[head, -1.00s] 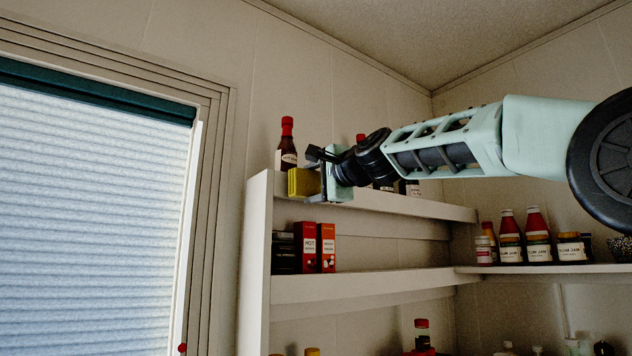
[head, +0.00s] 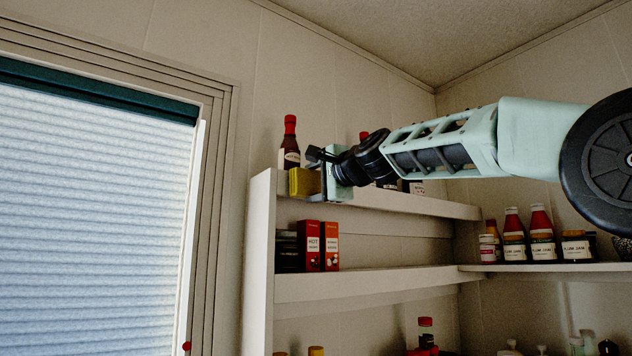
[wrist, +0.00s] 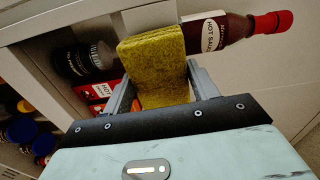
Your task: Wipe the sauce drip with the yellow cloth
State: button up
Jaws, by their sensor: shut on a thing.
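My gripper (head: 324,173) is shut on the yellow cloth (head: 304,182), a thick folded pad, at the front of the top shelf near its left end. In the wrist view the cloth (wrist: 154,68) stands out between the two fingers of my gripper (wrist: 160,95). A hot sauce bottle (head: 290,143) with a red cap stands on the top shelf just behind the cloth. In the wrist view this bottle (wrist: 215,31) lies partly behind the cloth. I cannot make out the sauce drip in either view; the cloth and gripper hide part of the shelf front.
Red boxes (head: 320,246) and dark jars (head: 286,252) stand on the shelf below. Plum jam jars (head: 541,247) and red-capped bottles stand on the right shelf (head: 500,268). A blind-covered window (head: 90,220) is at the left. The space before the shelves at the left is open.

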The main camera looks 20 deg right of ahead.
jog(key=shift+w+a, duration=0.15)
jog(key=shift+w, duration=0.25)
jog(key=shift+w+d+f+b, duration=0.15)
jog(key=shift+d+b, duration=0.1)
jog(key=shift+d, duration=0.25)
jog(key=shift+w+d+b, duration=0.15)
jog(key=shift+d+b, duration=0.05)
jog(key=shift+d, duration=0.3)
jog(key=shift+w+d, duration=0.2)
jog(key=shift+d, duration=0.55)
